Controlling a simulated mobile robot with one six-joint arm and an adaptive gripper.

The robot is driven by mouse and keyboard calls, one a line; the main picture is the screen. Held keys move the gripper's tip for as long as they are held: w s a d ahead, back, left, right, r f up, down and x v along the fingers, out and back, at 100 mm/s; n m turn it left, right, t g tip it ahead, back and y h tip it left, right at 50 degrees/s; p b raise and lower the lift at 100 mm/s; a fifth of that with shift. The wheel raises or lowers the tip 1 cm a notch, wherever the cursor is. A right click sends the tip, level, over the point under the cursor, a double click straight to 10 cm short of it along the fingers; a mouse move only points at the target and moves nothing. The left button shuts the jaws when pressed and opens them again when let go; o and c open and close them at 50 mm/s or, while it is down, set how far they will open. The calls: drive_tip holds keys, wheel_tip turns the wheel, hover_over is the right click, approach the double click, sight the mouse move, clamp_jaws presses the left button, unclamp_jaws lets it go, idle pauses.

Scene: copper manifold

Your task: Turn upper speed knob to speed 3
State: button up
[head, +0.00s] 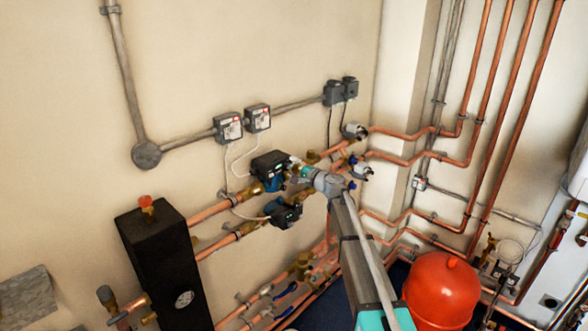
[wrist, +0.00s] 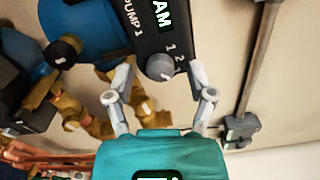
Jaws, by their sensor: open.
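The upper pump (head: 270,165), with a black control box and blue body, sits on the copper pipework at the wall. In the wrist view its box is marked PUMP 1 (wrist: 132,22), with a grey round speed knob (wrist: 160,67) beside the numbers 1, 2 and a partly readable third. My gripper (wrist: 162,76) is open, with one fingertip on each side of the knob. I cannot tell whether the fingers touch it. In the head view my gripper (head: 297,170) is at the right end of the upper pump and hides its knob. The knob's pointer setting is not readable.
The lower pump (head: 284,214) sits just below, close to my arm. Brass valves (wrist: 150,112) and copper pipes surround the pumps. A black column (head: 155,255) stands left, and a red tank (head: 440,288) stands right. Grey wall boxes (head: 229,127) hang above.

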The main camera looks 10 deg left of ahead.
drive_tip(key=shift+s+d, duration=0.1)
drive_tip(key=shift+d, duration=0.05)
drive_tip(key=v, duration=1.1)
drive_tip(key=shift+s+d, duration=0.25)
drive_tip(key=s+d+f+n+g+h, duration=0.2)
drive_tip(key=s+f+n+g+h, duration=0.15)
drive_tip(key=s+f, duration=0.4)
drive_tip(key=s+d+f+n+g+h, duration=0.25)
drive_tip(key=s+f+n, duration=0.2)
drive_tip(key=s, duration=0.55)
drive_tip(key=s+d+f+n+g+h, duration=0.1)
drive_tip(key=s+d+f+g+h, duration=0.1)
drive_tip(key=s+d, duration=0.4)
drive_tip(key=s+d+f+n+g+h, duration=0.1)
drive_tip(key=s+d+f+g+h, duration=0.2)
drive_tip(key=s+d+h, duration=0.3)
drive_tip(key=s+d+f, duration=0.1)
drive_tip(key=s, duration=0.3)
drive_tip(key=shift+s+d+f, duration=0.25)
drive_tip(key=shift+d+f, duration=0.05)
